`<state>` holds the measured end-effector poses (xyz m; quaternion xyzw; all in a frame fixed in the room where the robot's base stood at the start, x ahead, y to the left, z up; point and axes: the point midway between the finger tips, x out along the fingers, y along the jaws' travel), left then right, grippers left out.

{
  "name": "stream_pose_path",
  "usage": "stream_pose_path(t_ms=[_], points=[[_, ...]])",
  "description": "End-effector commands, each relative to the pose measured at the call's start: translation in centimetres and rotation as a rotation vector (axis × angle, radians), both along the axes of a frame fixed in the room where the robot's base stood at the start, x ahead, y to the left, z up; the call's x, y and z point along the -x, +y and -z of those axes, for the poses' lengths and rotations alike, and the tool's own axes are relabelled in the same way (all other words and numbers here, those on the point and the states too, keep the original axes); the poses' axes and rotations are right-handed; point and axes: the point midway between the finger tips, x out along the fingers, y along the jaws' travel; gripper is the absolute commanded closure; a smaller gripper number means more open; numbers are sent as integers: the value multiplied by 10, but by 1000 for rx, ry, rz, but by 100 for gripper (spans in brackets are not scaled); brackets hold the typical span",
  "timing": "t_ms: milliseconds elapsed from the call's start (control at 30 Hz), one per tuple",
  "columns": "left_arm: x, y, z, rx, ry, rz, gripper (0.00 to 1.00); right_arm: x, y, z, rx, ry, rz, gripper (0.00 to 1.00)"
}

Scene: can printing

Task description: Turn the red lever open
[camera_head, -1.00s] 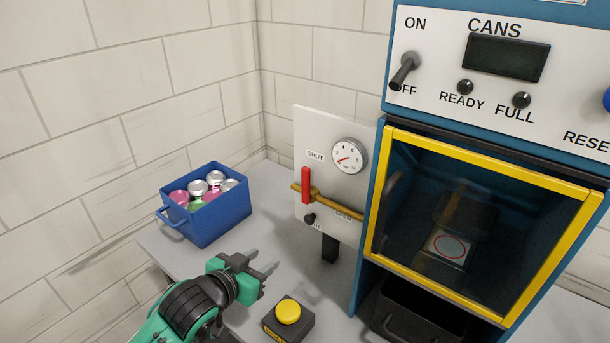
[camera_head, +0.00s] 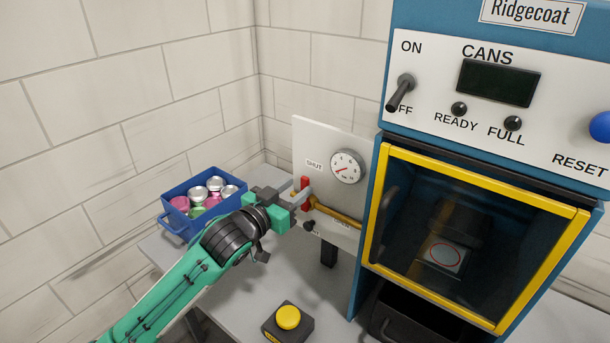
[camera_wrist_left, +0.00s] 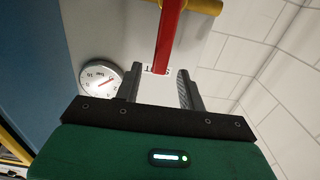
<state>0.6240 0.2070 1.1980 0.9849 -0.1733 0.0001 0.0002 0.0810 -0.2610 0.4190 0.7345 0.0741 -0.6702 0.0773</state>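The red lever (camera_head: 306,205) stands upright on the yellow pipe (camera_head: 336,214) of the white panel, below the SHUT label (camera_head: 314,165). My left gripper (camera_head: 300,191) is at the lever, partly covering it. In the left wrist view the gripper (camera_wrist_left: 160,72) is open, and the end of the red lever (camera_wrist_left: 168,42) shows between the fingertips. I cannot tell whether a finger touches it. The OPEN label is not readable here. My right gripper is not in view.
A round gauge (camera_head: 346,167) sits on the panel right of the lever. A blue crate of cans (camera_head: 188,226) stands left of my gripper. A yellow button (camera_head: 288,317) is on the table in front. The blue machine with its yellow-framed door (camera_head: 480,166) stands to the right.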

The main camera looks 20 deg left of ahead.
Motion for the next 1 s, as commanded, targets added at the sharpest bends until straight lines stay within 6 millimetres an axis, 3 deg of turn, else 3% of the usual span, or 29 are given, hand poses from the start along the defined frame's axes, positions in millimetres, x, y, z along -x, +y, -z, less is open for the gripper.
stream_pose_path(t_ms=[100,300,667,867,1000], points=[[-19,-7,-3,0,0,0,60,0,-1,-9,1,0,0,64],[-37,-13,-1,-1,0,0,60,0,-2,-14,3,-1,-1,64],[-41,-15,1,-1,1,0,60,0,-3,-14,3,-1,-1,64],[-41,-15,1,-1,1,0,97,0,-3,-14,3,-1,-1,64],[-41,-15,1,-1,1,0,100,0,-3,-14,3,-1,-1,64]])
